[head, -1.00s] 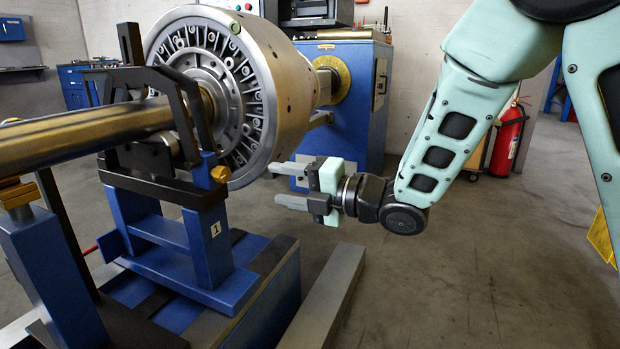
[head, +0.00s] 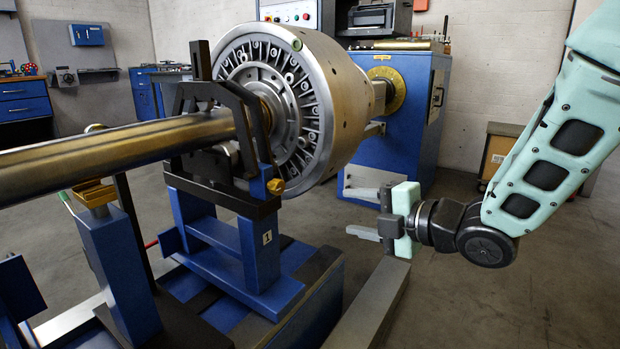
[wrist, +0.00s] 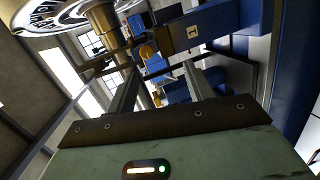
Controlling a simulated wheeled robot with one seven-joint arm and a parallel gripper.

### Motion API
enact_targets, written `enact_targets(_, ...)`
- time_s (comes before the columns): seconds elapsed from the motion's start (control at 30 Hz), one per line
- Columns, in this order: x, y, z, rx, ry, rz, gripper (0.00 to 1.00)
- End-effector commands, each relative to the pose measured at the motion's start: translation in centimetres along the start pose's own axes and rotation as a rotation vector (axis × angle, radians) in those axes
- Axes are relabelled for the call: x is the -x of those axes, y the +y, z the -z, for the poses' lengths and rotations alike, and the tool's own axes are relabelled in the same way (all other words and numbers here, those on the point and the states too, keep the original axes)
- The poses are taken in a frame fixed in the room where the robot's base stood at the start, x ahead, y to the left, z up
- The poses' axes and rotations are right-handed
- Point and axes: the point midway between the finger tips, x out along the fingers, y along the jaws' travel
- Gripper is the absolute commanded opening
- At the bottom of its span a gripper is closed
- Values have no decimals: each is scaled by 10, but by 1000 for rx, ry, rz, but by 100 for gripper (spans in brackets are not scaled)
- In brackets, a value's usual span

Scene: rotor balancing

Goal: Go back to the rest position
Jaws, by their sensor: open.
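My gripper (head: 364,213) is open and empty, with its two fingers apart and pointing left in the head view. It is right of the rotor (head: 315,100), with clear space between them, and low over the floor near a grey rail. In the wrist view my gripper's fingers (wrist: 160,92) stand apart with nothing between them. The rotor also shows at the upper left of the wrist view (wrist: 65,14). The rotor's shaft (head: 110,150) runs left through a black bearing bracket on the blue stand (head: 250,250).
A blue machine cabinet (head: 415,120) stands behind the rotor. A grey rail (head: 375,305) lies along the floor below my gripper. A wooden-fronted cart (head: 498,152) is at the back right. The floor (head: 490,310) at the lower right is clear.

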Motion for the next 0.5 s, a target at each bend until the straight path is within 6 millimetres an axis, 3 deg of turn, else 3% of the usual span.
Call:
enact_targets(0.03,2,6,6,-90,-39,59,52)
enact_targets(0.27,28,-14,34,-565,-287,354,52)
enact_targets(0.5,94,-38,93,-1014,-609,648,52)
